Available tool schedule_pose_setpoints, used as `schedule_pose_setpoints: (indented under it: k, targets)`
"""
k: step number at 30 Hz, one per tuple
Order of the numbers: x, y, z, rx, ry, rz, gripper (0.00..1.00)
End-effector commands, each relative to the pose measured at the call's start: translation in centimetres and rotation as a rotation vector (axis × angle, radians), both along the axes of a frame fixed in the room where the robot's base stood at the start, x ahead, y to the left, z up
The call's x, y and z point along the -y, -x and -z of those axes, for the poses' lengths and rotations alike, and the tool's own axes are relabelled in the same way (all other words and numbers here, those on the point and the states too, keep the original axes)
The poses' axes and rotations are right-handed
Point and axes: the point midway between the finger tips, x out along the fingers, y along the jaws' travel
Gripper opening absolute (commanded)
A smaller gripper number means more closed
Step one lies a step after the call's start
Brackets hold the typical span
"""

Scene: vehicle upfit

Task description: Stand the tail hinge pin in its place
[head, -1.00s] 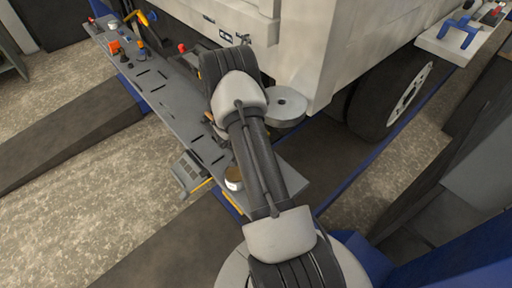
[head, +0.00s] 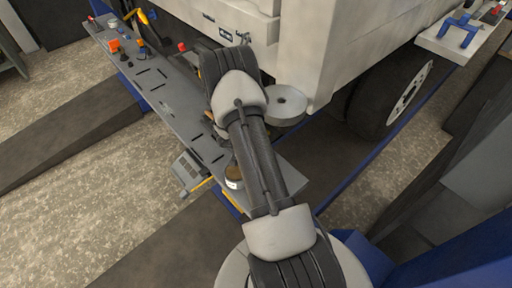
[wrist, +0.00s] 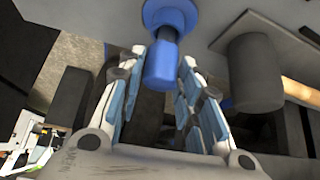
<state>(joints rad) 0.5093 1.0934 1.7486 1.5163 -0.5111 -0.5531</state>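A blue pin-like piece (wrist: 161,62) with a wide blue round head and a dark neck shows in the wrist view, hanging from a grey surface. I cannot tell for sure that it is the tail hinge pin. My gripper (wrist: 162,58) is open, with its blue-padded fingers on either side of this piece. A gap shows on both sides, so it does not look gripped. In the head view my own arm hides the gripper and the piece. The place for the pin cannot be made out.
A grey cylinder (wrist: 257,72) stands close to the right finger. In the head view a long grey slotted shelf (head: 180,105) holds small orange and yellow items. A round grey disc (head: 286,106) sits beside my arm, under the white vehicle body (head: 345,50). A wheel (head: 395,95) is at right.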

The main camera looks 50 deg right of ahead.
Motion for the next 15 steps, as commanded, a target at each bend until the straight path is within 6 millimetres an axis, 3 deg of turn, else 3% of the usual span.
schedule_pose_setpoints:
  k: [15]
  targets:
    - [-0.33, -0.01, -0.55, -0.001, 0.000, -0.001, 0.32]
